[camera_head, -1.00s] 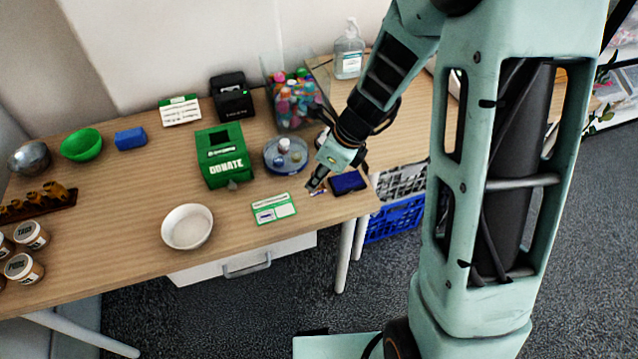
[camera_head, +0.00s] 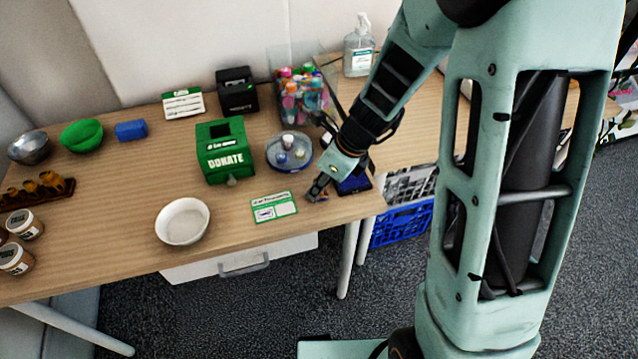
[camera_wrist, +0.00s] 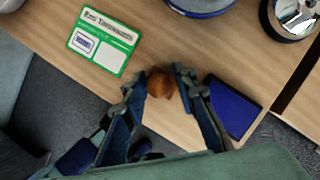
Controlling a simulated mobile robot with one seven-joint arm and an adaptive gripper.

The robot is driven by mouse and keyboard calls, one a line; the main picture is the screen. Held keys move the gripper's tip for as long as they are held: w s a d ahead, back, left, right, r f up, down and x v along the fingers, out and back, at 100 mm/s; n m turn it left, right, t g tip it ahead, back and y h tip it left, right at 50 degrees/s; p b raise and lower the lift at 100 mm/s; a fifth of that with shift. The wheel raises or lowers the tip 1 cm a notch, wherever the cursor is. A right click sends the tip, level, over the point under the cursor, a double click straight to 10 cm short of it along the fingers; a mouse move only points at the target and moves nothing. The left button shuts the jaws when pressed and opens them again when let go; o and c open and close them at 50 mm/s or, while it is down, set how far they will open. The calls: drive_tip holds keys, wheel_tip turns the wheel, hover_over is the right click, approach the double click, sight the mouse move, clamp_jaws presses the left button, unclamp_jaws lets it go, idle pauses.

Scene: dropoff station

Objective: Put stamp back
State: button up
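The stamp shows as a brown rounded knob (camera_wrist: 161,84) between my fingertips in the wrist view; its lower part is hidden. My gripper (camera_head: 317,192) is low over the table's front right part, pointing down, and in the wrist view (camera_wrist: 162,80) its fingertips flank the knob closely on both sides, looking closed on it. A dark blue pad (camera_wrist: 233,108) lies just right of the gripper; in the head view the pad (camera_head: 357,184) is partly covered by my arm. A green and white card (camera_head: 274,206) with a dark printed mark on its left half lies left of the gripper.
Behind the gripper stand a round blue tray (camera_head: 271,160) with small items and a green donate box (camera_head: 222,152). A white bowl (camera_head: 182,222) is left of the card. The table's front edge is close to the gripper; a blue crate (camera_head: 403,225) is below on the floor.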

idle(0.3)
drive_tip(key=shift+r, duration=0.35)
drive_tip(key=p+v, duration=0.4)
drive_tip(key=v, duration=0.7)
drive_tip(key=shift+d+r, duration=0.25)
